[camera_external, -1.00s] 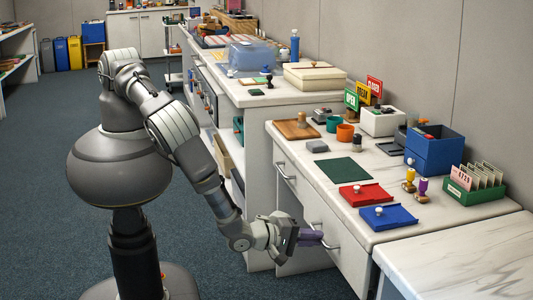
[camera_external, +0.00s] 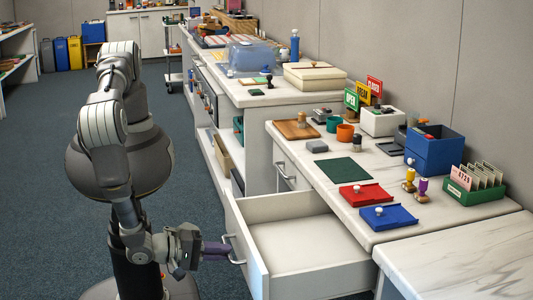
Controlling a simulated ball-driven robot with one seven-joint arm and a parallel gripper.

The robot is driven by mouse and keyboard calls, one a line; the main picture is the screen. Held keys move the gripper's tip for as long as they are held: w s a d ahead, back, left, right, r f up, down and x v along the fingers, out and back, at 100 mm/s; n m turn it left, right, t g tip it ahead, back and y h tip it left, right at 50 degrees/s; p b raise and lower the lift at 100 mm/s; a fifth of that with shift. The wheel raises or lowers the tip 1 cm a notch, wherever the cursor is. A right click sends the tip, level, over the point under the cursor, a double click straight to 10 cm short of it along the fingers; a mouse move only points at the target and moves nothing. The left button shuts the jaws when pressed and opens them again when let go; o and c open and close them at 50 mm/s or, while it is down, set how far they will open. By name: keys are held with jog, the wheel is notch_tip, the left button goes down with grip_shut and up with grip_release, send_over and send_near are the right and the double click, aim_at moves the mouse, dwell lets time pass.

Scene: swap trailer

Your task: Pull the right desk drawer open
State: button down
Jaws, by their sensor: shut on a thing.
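The right desk drawer (camera_external: 305,249) stands pulled well out from the desk, and its pale inside looks empty. Its metal handle (camera_external: 232,248) is on the front panel, which faces left. My gripper (camera_external: 222,250) is at this handle, with its purplish fingers shut on it. The exact contact of the fingertips is small in the picture. The left desk drawer, with its own handle (camera_external: 285,174), is closed.
On the desk top (camera_external: 318,172) are a red tray (camera_external: 367,196), a blue tray (camera_external: 390,217), a dark green mat (camera_external: 345,169) and a blue box (camera_external: 434,149). A marble-topped counter (camera_external: 470,262) adjoins at the right. Open carpet (camera_external: 60,190) lies left of the drawer.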

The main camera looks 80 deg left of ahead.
jog(key=shift+s, duration=0.45)
jog(key=c, duration=1.2)
grip_release()
jog(key=shift+o, duration=0.2)
jog(key=p+v, duration=0.1)
jog(key=v, duration=0.6)
jog(key=shift+s, duration=0.4)
